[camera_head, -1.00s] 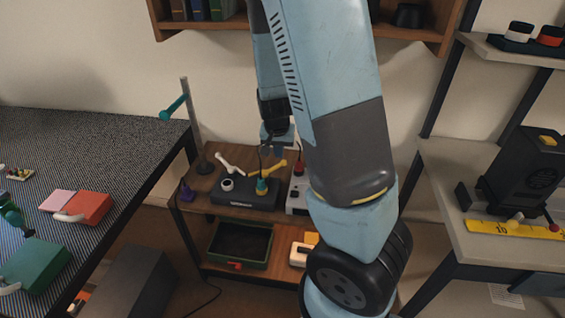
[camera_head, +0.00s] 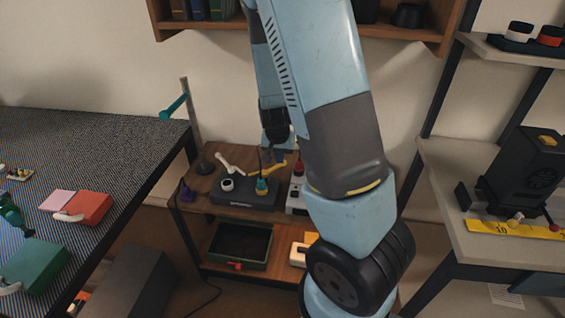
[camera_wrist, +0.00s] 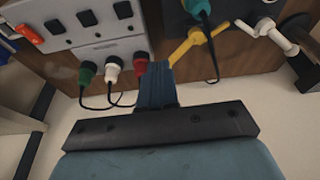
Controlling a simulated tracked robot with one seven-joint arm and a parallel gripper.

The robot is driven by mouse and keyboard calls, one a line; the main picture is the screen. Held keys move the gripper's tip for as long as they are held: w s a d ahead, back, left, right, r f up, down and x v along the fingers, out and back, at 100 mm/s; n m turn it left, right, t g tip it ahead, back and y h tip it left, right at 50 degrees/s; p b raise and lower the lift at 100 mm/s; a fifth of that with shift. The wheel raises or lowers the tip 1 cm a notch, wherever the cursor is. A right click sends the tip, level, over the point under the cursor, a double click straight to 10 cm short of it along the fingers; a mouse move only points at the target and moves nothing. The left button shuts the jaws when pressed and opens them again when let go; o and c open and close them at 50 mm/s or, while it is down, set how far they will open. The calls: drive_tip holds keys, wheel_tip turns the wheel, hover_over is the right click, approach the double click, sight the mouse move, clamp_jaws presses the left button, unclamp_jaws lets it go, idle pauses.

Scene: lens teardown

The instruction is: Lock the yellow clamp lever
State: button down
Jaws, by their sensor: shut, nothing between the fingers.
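The yellow clamp lever (camera_head: 258,169) is on the dark fixture block (camera_head: 240,203) on the small wooden bench. In the wrist view the yellow lever (camera_wrist: 196,40) slants down-left, and its lower end lies close to the tips of my gripper (camera_wrist: 154,70). The fingers are together and hold nothing; I cannot tell whether they touch the lever. In the head view my gripper (camera_head: 278,152) hangs above the lever, partly hidden by my arm. A white lever (camera_wrist: 268,34) stands right of the yellow one in the wrist view. A teal connector (camera_wrist: 197,8) sits near the yellow lever.
A grey panel (camera_wrist: 85,32) with red, white and green plugs lies left of my fingers in the wrist view. A thin dark cable (camera_wrist: 213,60) hangs beside the yellow lever. A green-rimmed tray (camera_head: 238,266) sits on the lower shelf. A metal post (camera_head: 190,110) stands at the bench's back left.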

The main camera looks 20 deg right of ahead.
drive_tip(key=w+d+f, duration=0.3)
drive_tip(key=w+f, duration=0.2)
drive_tip(key=f, duration=0.2)
drive_tip(key=shift+f, duration=0.15)
idle(0.3)
